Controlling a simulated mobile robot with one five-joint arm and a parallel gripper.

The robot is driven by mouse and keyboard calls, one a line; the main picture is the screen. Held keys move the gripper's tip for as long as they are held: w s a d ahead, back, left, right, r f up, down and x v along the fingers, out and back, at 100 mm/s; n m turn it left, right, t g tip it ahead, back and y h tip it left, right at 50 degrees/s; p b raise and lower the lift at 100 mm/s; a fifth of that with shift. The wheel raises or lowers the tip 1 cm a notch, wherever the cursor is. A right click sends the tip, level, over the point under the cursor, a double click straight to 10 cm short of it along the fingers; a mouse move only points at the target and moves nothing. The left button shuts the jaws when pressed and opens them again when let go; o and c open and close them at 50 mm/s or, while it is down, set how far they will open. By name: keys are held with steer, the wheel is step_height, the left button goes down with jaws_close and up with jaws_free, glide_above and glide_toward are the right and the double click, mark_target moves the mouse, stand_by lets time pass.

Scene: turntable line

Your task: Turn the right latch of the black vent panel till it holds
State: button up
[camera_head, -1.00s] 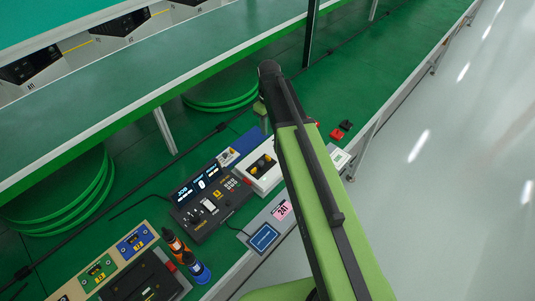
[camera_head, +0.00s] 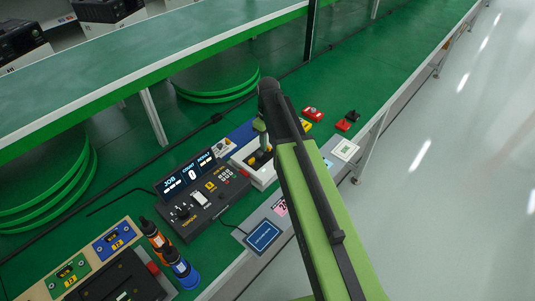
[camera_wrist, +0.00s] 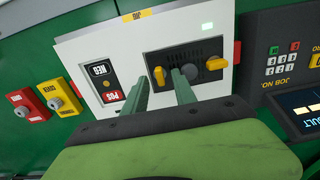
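The black vent panel (camera_wrist: 187,61) lies on a white fixture (camera_wrist: 90,50), whose lettering is upside down in the wrist view. The right latch (camera_wrist: 158,76) is a yellow knob on the picture's left side of the panel, pointing roughly up and down. The other yellow latch (camera_wrist: 215,64) lies roughly sideways. My gripper (camera_wrist: 162,80) is open, its green fingertips either side of the right latch. I cannot tell whether they touch it. In the head view my gripper (camera_head: 263,138) hangs over the white fixture (camera_head: 238,158) and hides much of the panel.
A console with a display (camera_head: 190,178) stands left of the fixture, with a keypad (camera_wrist: 290,62) close by in the wrist view. Red (camera_wrist: 27,105) and yellow (camera_wrist: 61,96) blocks with knobs sit on the fixture's other side.

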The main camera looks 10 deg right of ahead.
steer(key=shift+f, duration=0.7)
steer(key=shift+r, duration=0.1)
jaws_close()
